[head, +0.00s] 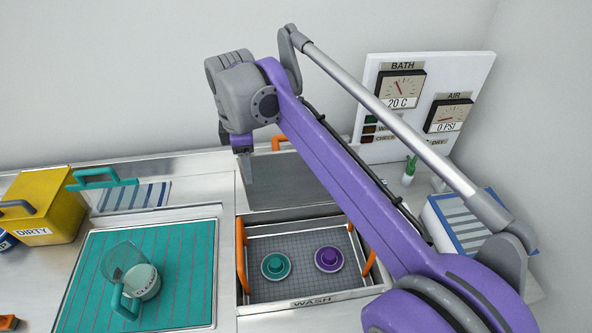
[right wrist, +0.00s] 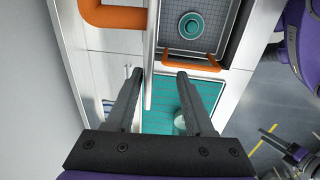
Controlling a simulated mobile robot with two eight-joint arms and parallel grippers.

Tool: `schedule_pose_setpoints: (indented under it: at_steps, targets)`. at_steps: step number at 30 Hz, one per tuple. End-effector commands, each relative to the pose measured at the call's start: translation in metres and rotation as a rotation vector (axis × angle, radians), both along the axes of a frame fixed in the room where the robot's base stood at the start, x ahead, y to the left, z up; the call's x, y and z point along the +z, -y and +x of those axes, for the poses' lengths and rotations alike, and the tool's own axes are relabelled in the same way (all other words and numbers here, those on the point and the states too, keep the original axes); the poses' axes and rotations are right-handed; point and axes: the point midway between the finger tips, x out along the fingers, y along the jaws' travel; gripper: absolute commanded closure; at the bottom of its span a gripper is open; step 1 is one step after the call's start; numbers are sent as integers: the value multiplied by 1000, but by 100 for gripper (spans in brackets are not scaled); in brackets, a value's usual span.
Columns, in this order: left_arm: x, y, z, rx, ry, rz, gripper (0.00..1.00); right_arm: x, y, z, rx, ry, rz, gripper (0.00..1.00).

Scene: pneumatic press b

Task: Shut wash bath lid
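The wash bath (head: 308,297) is open, and its grey lid (head: 290,182) stands raised at the back. The lid's orange handle (head: 281,141) is on its top edge, and it is large in the right wrist view (right wrist: 112,14). My right gripper (head: 247,178) points down at the lid's left end. In the right wrist view the fingers (right wrist: 158,74) are apart, and the lid shows edge-on (right wrist: 150,60) between them, closer to the left finger. Contact is not clear. My left gripper (right wrist: 274,140) is small at the lower right of that view.
A teal and a purple round part (head: 276,266) (head: 328,259) lie in the bath, between orange side handles (head: 241,254). A yellow DIRTY box (head: 42,205) is farther left. The gauge panel (head: 420,105) is behind right.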

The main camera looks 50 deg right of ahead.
Motion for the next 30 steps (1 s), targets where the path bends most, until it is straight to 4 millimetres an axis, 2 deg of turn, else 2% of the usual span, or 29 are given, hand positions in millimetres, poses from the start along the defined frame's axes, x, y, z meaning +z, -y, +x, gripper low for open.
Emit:
schedule_pose_setpoints:
  at_steps: [17, 30]
  targets:
    - [-1, 0, 0, 0, 0, 0, 48, -3, -7, -8, 0, -1, 1, 50]
    - [-3, 0, -1, 0, -1, 0, 48, -12, -22, -26, 0, -1, 1, 50]
